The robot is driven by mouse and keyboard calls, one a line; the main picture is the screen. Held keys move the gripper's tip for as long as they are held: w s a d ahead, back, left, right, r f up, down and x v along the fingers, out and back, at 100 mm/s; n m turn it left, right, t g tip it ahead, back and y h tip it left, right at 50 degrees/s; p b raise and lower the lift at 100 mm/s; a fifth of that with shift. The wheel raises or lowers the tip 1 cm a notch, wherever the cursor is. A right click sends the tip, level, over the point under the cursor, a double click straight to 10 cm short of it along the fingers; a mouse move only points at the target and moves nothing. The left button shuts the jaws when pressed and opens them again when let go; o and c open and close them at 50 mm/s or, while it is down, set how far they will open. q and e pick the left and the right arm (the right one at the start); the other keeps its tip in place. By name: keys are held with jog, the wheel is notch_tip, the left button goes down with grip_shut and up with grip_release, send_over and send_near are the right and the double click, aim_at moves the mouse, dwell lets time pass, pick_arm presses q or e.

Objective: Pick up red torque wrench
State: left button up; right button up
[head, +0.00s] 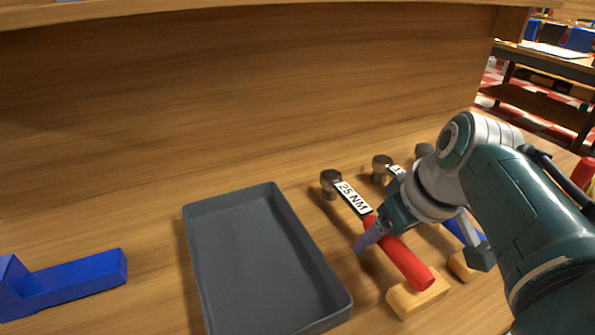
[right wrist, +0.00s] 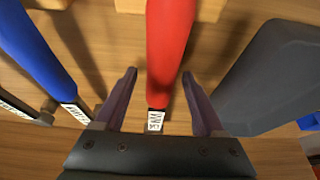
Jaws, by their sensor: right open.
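The red torque wrench (head: 401,259) has a red handle, a "25 NM" label and a metal head. It lies with its handle end on a small wooden block (head: 418,297), right of the grey tray. My right gripper (head: 421,245) is at the red handle. In the right wrist view my right gripper (right wrist: 160,85) is open, with one finger on each side of the red wrench (right wrist: 170,45) and a gap on both sides. My left gripper is not in view.
A dark grey tray (head: 190,262) lies left of the wrench. A blue-handled wrench (right wrist: 36,50) lies close beside the red one, partly hidden by my right arm in the head view. A blue part (head: 75,280) lies at far left. A wooden panel (head: 250,90) rises behind.

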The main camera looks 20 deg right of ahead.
jog(key=shift+c, duration=0.4)
grip_shut()
dwell(0.4)
